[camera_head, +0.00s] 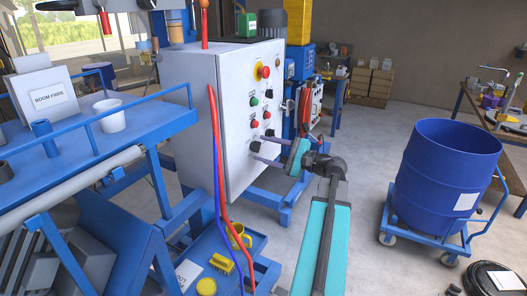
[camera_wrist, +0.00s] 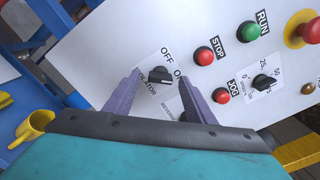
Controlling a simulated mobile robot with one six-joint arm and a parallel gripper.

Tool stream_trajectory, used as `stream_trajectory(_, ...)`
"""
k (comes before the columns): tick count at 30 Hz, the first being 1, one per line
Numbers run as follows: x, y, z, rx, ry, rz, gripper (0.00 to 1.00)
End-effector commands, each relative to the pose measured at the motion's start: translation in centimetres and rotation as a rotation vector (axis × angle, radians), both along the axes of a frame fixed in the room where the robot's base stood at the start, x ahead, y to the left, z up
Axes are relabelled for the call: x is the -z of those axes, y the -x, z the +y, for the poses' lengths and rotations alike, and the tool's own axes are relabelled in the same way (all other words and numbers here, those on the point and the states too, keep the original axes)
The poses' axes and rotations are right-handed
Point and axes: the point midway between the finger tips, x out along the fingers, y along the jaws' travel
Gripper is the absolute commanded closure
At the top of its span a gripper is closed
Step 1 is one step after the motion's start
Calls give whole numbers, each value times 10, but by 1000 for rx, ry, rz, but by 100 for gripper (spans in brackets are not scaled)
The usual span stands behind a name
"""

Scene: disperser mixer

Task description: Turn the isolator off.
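The isolator (camera_wrist: 158,75) is a black rotary knob on a white label with OFF and ON marks. In the wrist view its pale pointer line appears to face the ON side. My gripper (camera_wrist: 160,82) is open, with one purple finger on each side of the knob; contact cannot be told. In the head view my gripper (camera_head: 256,147) reaches the lower part of the white control cabinet (camera_head: 190,100) from the right, its fingertips near the lower black knob (camera_head: 254,141).
Close by are the red STOP button (camera_wrist: 204,56), red JOG button (camera_wrist: 221,95), green RUN button (camera_wrist: 248,31), speed knob (camera_wrist: 263,81) and emergency stop (camera_head: 263,71). Red and blue hoses (camera_head: 216,150) hang before the cabinet. A blue drum (camera_head: 440,180) stands right, with open floor between.

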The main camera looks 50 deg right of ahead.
Motion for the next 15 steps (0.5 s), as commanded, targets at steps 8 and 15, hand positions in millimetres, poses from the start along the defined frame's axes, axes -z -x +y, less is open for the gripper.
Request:
stream_trajectory(8, 0, 5, 29, -3, 0, 0, 91)
stream_trajectory(15, 2, 1, 2, -5, 12, 1, 91)
